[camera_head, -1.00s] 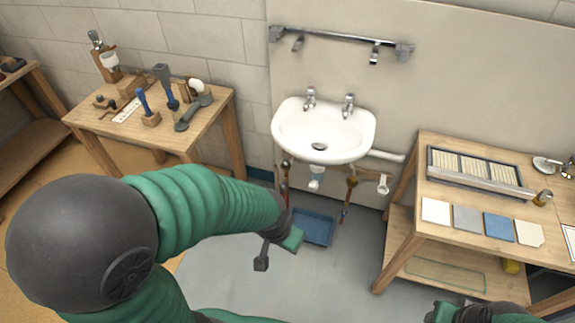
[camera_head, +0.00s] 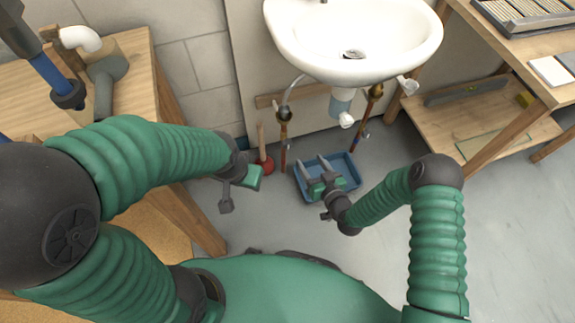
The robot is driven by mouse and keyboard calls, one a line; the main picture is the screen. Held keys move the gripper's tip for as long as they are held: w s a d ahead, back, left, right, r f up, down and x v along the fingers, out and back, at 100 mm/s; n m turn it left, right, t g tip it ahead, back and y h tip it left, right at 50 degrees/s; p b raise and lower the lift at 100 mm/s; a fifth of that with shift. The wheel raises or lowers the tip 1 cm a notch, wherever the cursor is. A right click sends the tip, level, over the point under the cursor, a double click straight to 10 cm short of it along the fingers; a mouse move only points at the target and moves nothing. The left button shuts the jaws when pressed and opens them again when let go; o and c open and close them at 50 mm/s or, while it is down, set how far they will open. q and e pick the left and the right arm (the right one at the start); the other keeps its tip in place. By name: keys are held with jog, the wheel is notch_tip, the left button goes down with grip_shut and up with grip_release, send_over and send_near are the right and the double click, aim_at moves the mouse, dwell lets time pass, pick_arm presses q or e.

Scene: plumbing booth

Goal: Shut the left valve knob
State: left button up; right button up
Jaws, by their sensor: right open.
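Under the sink (camera_head: 350,40), a left pipe with a brass valve fitting (camera_head: 284,115) runs down the wall. A right pipe has a similar brass fitting (camera_head: 375,92). The knobs are too small to tell which way they are turned. My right gripper (camera_head: 318,166) is open and empty, its fingers pointing up and away over the blue tray (camera_head: 345,168), below and to the right of the left pipe. My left gripper (camera_head: 240,192) is left of and below the left pipe, apart from it; its jaws are unclear.
A red plunger (camera_head: 265,162) with a wooden handle stands just left of the left pipe. A white trap (camera_head: 342,103) hangs between the pipes. A workbench with tools (camera_head: 130,70) is at left, a shelved table (camera_head: 490,118) at right. Grey floor is free around the tray.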

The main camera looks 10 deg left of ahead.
jog(key=m+t+b, duration=0.1)
jog(key=b, duration=0.2)
send_near(289, 147)
jog(key=f+v, duration=0.1)
jog(key=v, duration=0.4)
notch_tip(289, 147, down, 2)
jog(key=s+m+t+b, duration=0.1)
jog(key=s+t+b, duration=0.1)
jog(key=shift+y, duration=0.3)
jog(key=b+x, duration=0.4)
jog(key=x, duration=0.4)
jog(key=b+x, duration=0.5)
jog(key=x, duration=0.3)
jog(key=shift+w+r, duration=0.2)
jog(key=shift+r, duration=0.05)
jog(key=shift+w+a+r, duration=0.15)
jog(key=shift+w, duration=0.1)
pick_arm(q)
jog(key=s+x, duration=0.2)
jog(key=x, duration=0.6)
jog(key=s+f+x, duration=0.1)
jog(key=x, duration=0.7)
jog(key=shift+s+d+f, duration=0.25)
jog(key=shift+s+d, duration=0.1)
jog(key=shift+d, duration=0.05)
pick_arm(e)
grip_shut()
